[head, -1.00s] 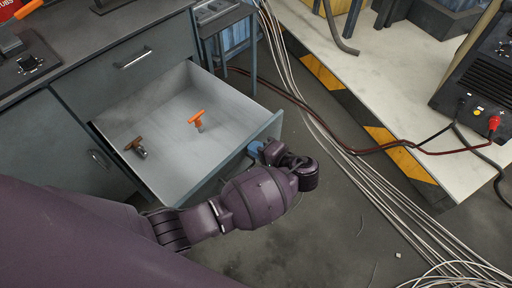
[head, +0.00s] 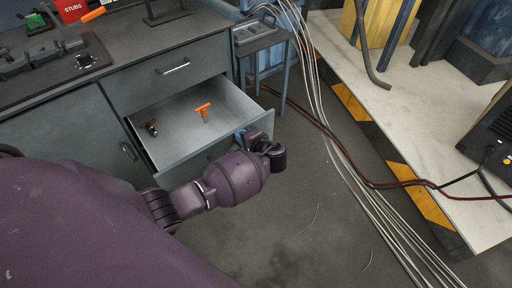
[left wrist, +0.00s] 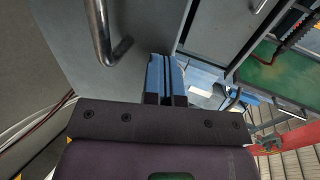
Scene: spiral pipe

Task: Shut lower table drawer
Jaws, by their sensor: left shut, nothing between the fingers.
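The lower table drawer (head: 180,125) is partly open below the shut upper drawer (head: 165,75). My left gripper (head: 241,136) is at the right part of the drawer's front, shut and empty. In the left wrist view its blue fingers (left wrist: 165,76) are together beside a grey panel (left wrist: 145,30) with a metal bar handle (left wrist: 103,35). Whether the fingertips touch the drawer front cannot be told. My right gripper is not in view.
A small blue-grey stand (head: 262,42) is right of the table. Several cables (head: 325,105) run along the floor to its right. A pale platform with yellow-black edging (head: 440,130) lies farther right. The floor in front is mostly clear.

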